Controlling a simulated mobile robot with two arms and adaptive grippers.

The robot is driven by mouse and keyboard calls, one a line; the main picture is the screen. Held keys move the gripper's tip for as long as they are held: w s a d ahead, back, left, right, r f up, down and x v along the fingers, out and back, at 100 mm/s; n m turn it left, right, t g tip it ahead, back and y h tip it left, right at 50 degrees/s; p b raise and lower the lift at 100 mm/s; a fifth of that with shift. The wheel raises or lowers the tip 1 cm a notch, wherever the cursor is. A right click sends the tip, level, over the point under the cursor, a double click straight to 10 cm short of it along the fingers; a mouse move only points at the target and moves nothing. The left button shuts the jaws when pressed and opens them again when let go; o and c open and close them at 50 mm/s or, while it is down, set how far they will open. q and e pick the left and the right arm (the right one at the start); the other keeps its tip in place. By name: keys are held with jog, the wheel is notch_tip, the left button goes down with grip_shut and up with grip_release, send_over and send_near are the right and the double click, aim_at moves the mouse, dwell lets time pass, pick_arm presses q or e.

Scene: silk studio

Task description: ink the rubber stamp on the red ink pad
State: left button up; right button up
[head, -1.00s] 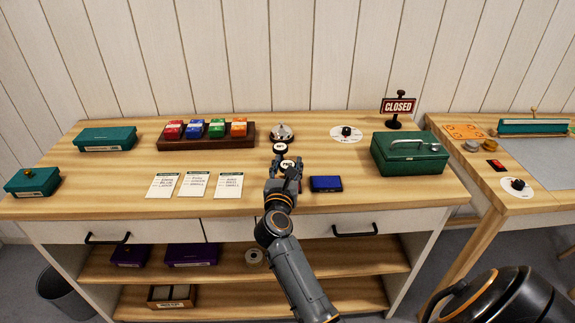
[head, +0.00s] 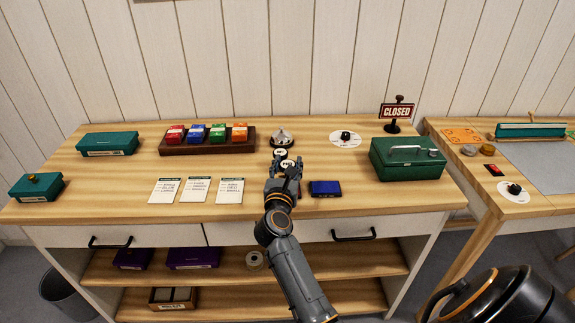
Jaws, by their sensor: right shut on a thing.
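My right gripper (head: 286,163) is at the middle of the wooden table, its arm reaching in from below. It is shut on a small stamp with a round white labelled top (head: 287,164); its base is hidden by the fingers. A second round labelled top (head: 280,153) stands just behind it. A dark-framed blue pad (head: 325,188) lies to the right of the gripper. My left gripper is not in view.
Three cards (head: 201,191) lie left of the gripper. The wooden rack (head: 207,148) also holds blue, green and orange boxes. A green metal box (head: 408,159) and a CLOSED sign (head: 397,111) stand right. The table's front right is clear.

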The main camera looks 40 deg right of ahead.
jog(key=shift+r+p, duration=1.85)
jog(key=shift+r, duration=0.5)
jog(key=shift+f, duration=0.1)
